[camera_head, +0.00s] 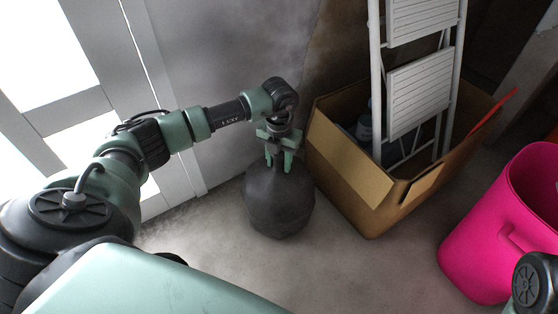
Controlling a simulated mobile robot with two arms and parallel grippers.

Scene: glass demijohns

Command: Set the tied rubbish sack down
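The tied rubbish sack (279,203) is a dark grey, rounded bag with a narrow gathered neck. It is upright, left of the cardboard box, with its bottom at or close to the concrete floor; I cannot tell if it touches. My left gripper (279,160) points down over the sack's top. Its two green fingers are on either side of the dark neck and look shut on it. The neck is partly hidden by the fingers. My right gripper is not in view; only a part of my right arm shows at the lower right edge.
An open cardboard box (345,178) stands right of the sack, holding a white folding stepladder (419,95). A pink tub (490,235) is at the right. A pale panelled door (165,95) is at the left. The floor (350,275) in front is clear.

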